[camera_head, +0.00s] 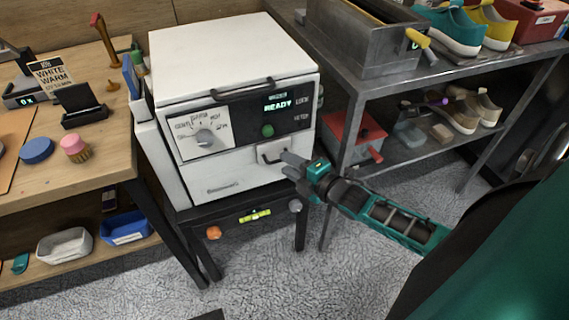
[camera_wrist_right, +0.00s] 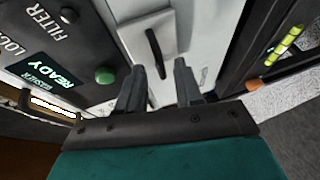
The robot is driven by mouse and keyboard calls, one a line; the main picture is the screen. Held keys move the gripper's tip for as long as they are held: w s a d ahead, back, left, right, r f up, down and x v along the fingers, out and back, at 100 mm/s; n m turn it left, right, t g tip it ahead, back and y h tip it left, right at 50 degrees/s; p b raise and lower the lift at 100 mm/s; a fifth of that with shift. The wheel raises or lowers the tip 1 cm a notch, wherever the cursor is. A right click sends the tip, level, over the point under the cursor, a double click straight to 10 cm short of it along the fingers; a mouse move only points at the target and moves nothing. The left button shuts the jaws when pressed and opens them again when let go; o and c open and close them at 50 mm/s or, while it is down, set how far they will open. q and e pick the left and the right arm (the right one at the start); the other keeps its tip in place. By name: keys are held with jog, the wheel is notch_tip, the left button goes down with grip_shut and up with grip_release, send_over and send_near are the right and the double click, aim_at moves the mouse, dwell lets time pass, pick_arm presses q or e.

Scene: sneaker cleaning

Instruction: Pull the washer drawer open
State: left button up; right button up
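The white washer (camera_head: 235,60) stands on a dark stand, its dial and lit READY display on the front panel. A small drawer with a dark handle (camera_head: 271,153) is at the lower right of its front; the drawer looks shut. My right gripper (camera_head: 284,162) is at that handle, coming from the right. In the right wrist view the handle (camera_wrist_right: 156,52) stands just ahead of and between the two spread fingers of the gripper (camera_wrist_right: 160,80). I cannot tell whether they touch it. My left gripper is not in view.
A wooden bench (camera_head: 75,160) with small items stands left of the washer. A metal shelf (camera_head: 440,75) with shoes and a red box (camera_head: 352,135) stands close on the right. The grey floor (camera_head: 270,285) in front is mostly clear.

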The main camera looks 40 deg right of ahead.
aim_at(268, 153)
jog(key=shift+x, duration=1.2)
jog(key=shift+c, duration=0.2)
grip_shut()
dwell(0.4)
jog(key=shift+s, duration=0.15)
